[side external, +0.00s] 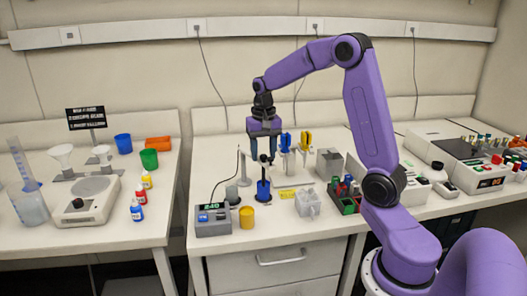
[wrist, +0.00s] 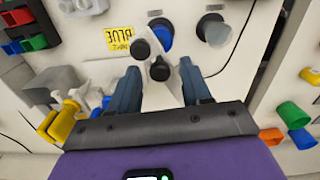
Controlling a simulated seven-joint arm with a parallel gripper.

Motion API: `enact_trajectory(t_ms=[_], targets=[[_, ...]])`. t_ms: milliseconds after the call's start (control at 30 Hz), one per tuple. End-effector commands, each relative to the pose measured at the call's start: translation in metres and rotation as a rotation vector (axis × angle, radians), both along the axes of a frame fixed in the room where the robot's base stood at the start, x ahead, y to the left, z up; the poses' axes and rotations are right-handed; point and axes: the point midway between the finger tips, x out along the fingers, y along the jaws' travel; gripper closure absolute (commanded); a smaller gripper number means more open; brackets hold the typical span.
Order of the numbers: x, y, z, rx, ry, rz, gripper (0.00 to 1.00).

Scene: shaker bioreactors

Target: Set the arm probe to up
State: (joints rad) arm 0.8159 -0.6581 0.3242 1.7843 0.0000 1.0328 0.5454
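The probe arm is a pale bar with black knobs (wrist: 159,68) on top, seen in the wrist view between my fingers. In the side view its black top (side external: 263,158) stands above a blue container (side external: 263,190); the blue container also shows in the wrist view (wrist: 160,38). Whether the probe's tip is inside it is hidden. A grey post (side external: 243,170) stands beside it. My gripper (side external: 263,148) points down over the probe arm. In the wrist view my gripper (wrist: 160,75) is open, one finger on each side of the bar; contact cannot be told.
A meter with a green display (side external: 213,218) and a yellow cup (side external: 247,217) stand in front. Yellow and blue pipettes (side external: 305,141), a clear box (side external: 307,203) and a coloured rack (side external: 345,195) crowd the right.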

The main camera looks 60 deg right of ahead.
Motion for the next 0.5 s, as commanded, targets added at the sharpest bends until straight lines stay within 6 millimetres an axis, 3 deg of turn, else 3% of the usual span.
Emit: enact_trajectory(t_ms=[33, 133, 333, 500], targets=[[0.000, 0.000, 0.000, 0.000, 0.000, 0.000, 0.69], [0.000, 0.000, 0.000, 0.000, 0.000, 0.000, 1.00], [0.001, 0.000, 0.005, 0.000, -0.001, 0.001, 1.00], [0.002, 0.000, 0.033, -0.001, -0.006, 0.001, 1.00]])
